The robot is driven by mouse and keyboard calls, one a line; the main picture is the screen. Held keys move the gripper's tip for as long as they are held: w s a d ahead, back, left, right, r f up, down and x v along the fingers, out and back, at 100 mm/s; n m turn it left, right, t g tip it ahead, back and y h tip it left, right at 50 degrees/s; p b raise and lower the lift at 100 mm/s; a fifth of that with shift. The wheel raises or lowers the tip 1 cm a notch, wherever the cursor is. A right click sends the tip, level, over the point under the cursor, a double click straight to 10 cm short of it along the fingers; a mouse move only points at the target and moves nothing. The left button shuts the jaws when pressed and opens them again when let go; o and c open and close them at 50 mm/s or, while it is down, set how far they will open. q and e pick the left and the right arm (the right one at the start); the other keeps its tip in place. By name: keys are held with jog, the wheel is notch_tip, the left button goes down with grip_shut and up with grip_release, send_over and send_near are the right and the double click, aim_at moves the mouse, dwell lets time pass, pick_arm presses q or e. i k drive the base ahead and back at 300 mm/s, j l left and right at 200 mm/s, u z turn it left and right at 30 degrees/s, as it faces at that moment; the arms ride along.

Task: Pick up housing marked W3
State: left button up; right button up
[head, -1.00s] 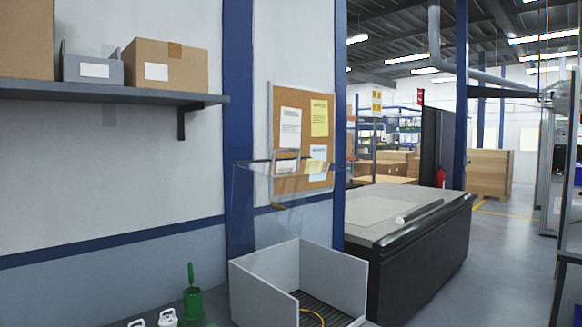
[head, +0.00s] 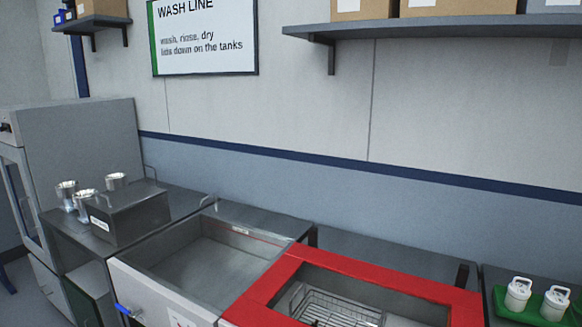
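No W3 marking can be read in the head view. Two white lidded parts with loop handles stand on a green tray at the right edge, a left one (head: 517,293) and a right one (head: 554,303). Three shiny metal cup-like parts stand at the left, around or on a grey metal box: one at the front left (head: 66,196), one in front (head: 86,208) and one behind (head: 116,181). I cannot tell which of these, if any, is the W3 housing. Neither of my grippers is in view.
A red-rimmed tank (head: 262,293) holds a wire basket (head: 335,308). Left of it is an open grey tank (head: 205,265). The labelled metal box (head: 130,218) stands beside a tall grey cabinet (head: 85,150). The green tray (head: 530,316) is right. A shelf (head: 430,28) overhangs the wall.

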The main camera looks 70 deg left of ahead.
aim_at(115, 181)
jog(key=u, duration=3.45)
jog(key=i+j+u, duration=0.3)
jog(key=i, duration=0.25)
jog(key=i+j+u, duration=0.15)
jog(key=i+u, duration=0.15)
jog(key=i, duration=0.25)
jog(key=i+u, duration=0.3)
jog(key=i, duration=0.25)
jog(key=i+j+z, duration=0.1)
jog(key=i+z, duration=0.15)
jog(key=i, duration=0.3)
jog(key=i+j+z, duration=0.2)
jog(key=i, duration=0.35)
